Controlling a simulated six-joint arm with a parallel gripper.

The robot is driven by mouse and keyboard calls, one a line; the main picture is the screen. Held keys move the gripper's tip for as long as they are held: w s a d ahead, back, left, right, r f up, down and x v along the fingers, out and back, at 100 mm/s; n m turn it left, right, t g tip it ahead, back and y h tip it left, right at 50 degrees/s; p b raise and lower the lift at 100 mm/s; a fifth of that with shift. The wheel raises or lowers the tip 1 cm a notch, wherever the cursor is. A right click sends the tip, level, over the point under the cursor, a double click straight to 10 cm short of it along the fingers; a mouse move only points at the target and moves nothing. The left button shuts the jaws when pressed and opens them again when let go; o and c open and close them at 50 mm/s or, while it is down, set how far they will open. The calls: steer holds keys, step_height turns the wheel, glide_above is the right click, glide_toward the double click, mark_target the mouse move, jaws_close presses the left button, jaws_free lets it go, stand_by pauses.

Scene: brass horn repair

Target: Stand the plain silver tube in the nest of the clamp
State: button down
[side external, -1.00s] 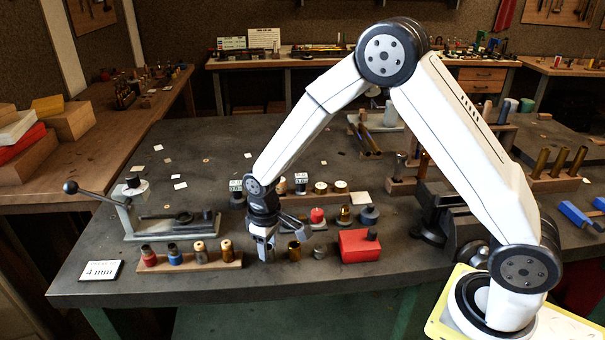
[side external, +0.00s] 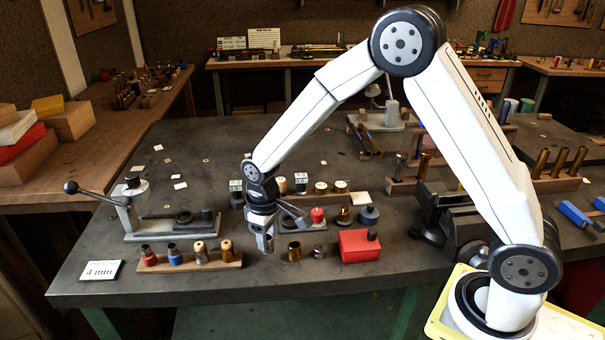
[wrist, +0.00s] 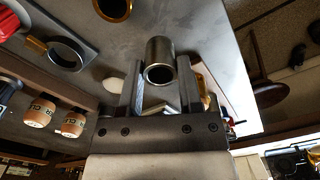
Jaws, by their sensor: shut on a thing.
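My gripper (side external: 265,243) is shut on a plain silver tube (wrist: 159,60), whose open round end shows between the two fingers in the wrist view. In the side view the tube is mostly hidden by the fingers, low above the bench. The tube is apart from the clamp.
A wooden rack (side external: 190,262) with several small coloured pieces lies left of my gripper. A brass ring (side external: 294,251), a small grey piece (side external: 318,253) and a red block (side external: 355,243) stand to the right. Labelled pieces stand behind. A "4 mm" card (side external: 101,270) lies near the front edge.

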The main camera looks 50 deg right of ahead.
steer(key=shift+r, duration=2.4)
steer(key=shift+d, duration=0.1)
steer(key=w+d, duration=0.3)
steer(key=d, duration=0.9)
steer(key=shift+w+r, duration=0.2)
steer(key=shift+w, duration=0.1)
steer(key=shift+a+f, duration=0.1)
steer(key=shift+f, duration=0.05)
steer(key=shift+f, duration=2.2)
steer(key=shift+f, duration=1.3)
